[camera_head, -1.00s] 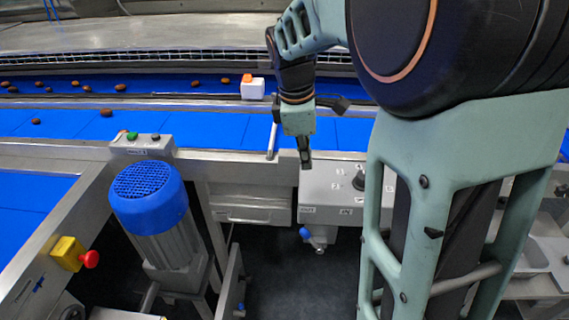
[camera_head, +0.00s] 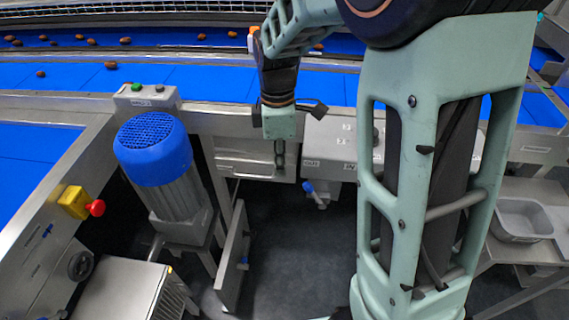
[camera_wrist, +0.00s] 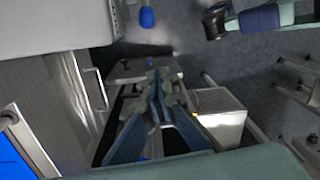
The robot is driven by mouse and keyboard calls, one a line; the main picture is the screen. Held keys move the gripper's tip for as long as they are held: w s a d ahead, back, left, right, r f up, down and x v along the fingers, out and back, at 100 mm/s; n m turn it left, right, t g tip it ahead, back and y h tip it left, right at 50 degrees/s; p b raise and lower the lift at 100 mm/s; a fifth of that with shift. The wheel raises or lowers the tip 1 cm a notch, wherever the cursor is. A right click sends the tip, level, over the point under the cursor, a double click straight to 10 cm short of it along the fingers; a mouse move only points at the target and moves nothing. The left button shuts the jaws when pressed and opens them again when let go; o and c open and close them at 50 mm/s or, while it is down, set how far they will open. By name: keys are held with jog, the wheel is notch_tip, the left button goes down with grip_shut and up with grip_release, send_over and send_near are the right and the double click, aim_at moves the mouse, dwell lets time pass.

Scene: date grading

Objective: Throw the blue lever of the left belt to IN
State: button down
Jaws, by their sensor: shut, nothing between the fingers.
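The blue lever (camera_head: 308,187) sticks out under the front of a grey control box (camera_head: 335,142). Its blue tip leans left, below the left label, which seems to read OUT; the right label seems to read IN. In the wrist view the blue tip (camera_wrist: 147,17) shows at the top, beside the box (camera_wrist: 60,25). My gripper (camera_head: 279,163) points down, shut and empty, left of the box and up and left of the lever, apart from it. In the wrist view its fingers (camera_wrist: 158,88) meet at the middle, well below the lever tip.
A blue-topped motor (camera_head: 155,150) stands at left, near a red stop button (camera_head: 96,208) on a yellow box. Behind is the blue belt (camera_head: 200,82) with several dates. A metal drawer front (camera_head: 255,165) lies behind my gripper. Dark floor (camera_head: 290,255) is open below.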

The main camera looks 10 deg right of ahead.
aim_at(311, 192)
notch_tip(311, 192, down, 8)
jog(key=shift+s+d+r, duration=0.1)
jog(key=shift+d+r, duration=0.3)
jog(key=shift+d, duration=0.25)
jog(key=shift+s+d+r, duration=0.15)
jog(key=shift+d+r, duration=0.2)
jog(key=shift+d, duration=0.25)
jog(key=shift+s+d+r, duration=0.1)
jog(key=shift+d+r, duration=0.3)
jog(key=shift+d, duration=0.25)
jog(key=shift+d+b, duration=0.1)
jog(key=shift+b, duration=0.2)
